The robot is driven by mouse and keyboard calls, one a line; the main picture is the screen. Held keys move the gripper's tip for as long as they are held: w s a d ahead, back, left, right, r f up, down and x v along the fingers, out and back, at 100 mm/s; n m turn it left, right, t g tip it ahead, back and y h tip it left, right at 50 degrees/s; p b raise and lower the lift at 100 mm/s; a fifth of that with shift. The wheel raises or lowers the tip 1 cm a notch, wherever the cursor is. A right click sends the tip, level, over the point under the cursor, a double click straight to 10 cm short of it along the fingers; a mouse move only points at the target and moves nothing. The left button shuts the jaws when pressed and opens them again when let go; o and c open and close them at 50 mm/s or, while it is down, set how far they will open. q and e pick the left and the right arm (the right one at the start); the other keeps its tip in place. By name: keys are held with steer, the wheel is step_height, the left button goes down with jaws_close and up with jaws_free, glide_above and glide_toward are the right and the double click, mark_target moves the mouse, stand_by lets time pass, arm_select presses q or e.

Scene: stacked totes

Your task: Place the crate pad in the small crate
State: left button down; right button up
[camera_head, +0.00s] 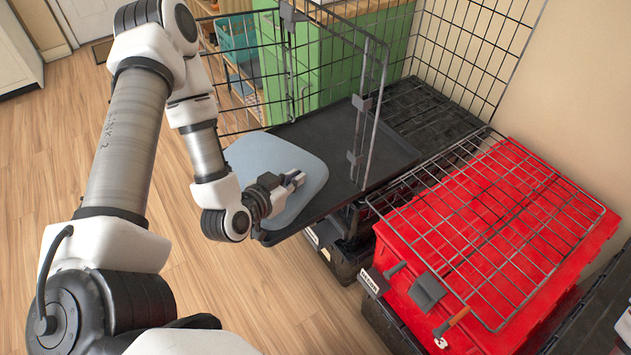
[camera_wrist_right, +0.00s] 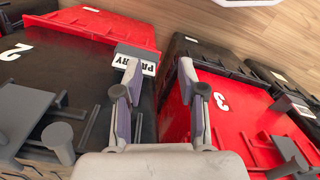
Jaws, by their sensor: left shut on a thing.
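The crate pad (camera_head: 262,158) is a light blue-grey, rounded flat pad in the head view. My left gripper (camera_head: 294,182) is shut on its near right part. The small crate has dark wire walls and a black tray floor (camera_head: 350,130). The pad overlaps the tray's left part in the picture, with its left part sticking out past the tray over the floor. I cannot tell whether it touches the tray. In the right wrist view, my right gripper (camera_wrist_right: 160,68) is open and empty above the totes.
A red-lidded tote (camera_head: 480,240) stands right of the crate, with a wire panel (camera_head: 520,205) lying on it. The right wrist view shows red and black totes and a PANTRY label (camera_wrist_right: 134,60). A green cabinet (camera_head: 340,65) stands behind the crate. Wooden floor is clear at left.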

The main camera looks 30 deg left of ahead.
mark_target(314, 171)
arm_select(q)
steer(key=b+x, duration=0.2)
steer(key=f+b+x, duration=0.1)
steer(key=b+x, duration=0.2)
steer(key=shift+s, duration=0.2)
steer(key=x, duration=0.4)
steer(key=shift+w+f, duration=0.25)
steer(key=shift+f, duration=0.05)
steer(key=c, duration=1.3)
jaws_free()
steer(key=shift+s, duration=0.1)
arm_select(e)
step_height(314, 171, down, 7)
steer(key=shift+f, duration=0.15)
